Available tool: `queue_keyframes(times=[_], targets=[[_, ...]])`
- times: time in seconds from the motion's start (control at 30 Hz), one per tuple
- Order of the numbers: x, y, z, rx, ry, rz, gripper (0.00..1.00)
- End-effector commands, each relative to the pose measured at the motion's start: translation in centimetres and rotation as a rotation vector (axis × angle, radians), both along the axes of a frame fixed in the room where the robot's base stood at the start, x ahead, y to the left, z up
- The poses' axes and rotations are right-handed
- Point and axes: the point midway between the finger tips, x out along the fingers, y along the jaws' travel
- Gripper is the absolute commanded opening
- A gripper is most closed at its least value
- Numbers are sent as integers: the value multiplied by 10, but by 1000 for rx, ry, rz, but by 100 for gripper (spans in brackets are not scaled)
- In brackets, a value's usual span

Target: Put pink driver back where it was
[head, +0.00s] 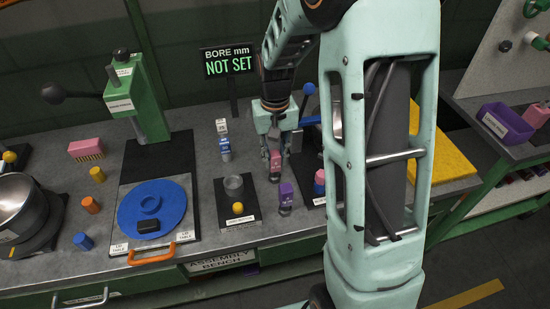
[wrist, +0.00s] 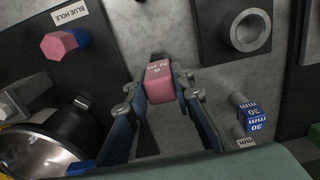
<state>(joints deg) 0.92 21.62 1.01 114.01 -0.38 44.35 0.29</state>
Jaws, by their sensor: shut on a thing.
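In the wrist view the pink driver (wrist: 160,82) sits between the two fingertips of my gripper (wrist: 162,90). Its far end is hidden, so I cannot tell whether it touches the bench. A purple driver (head: 286,195) stands just in front of it in the head view.
A black fixture with a grey cylinder (head: 234,187) stands left of my gripper. A pink hexagonal piece (wrist: 59,44) sits beside the BLUE HOLE label. A blue turntable (head: 151,208) and green press (head: 139,98) stand further left. My arm hides part of the bench at right.

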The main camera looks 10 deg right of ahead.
Motion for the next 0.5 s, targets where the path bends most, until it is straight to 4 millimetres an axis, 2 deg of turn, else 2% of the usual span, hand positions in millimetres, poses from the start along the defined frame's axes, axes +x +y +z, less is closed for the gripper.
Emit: queue_keyframes(times=[0.17, 0.2, 0.37, 0.5], targets=[[0, 0, -4, 0, 0, 0, 0], [0, 0, -4, 0, 0, 0, 23], [0, 0, -3, 0, 0, 0, 39], [0, 0, -3, 0, 0, 0, 39]])
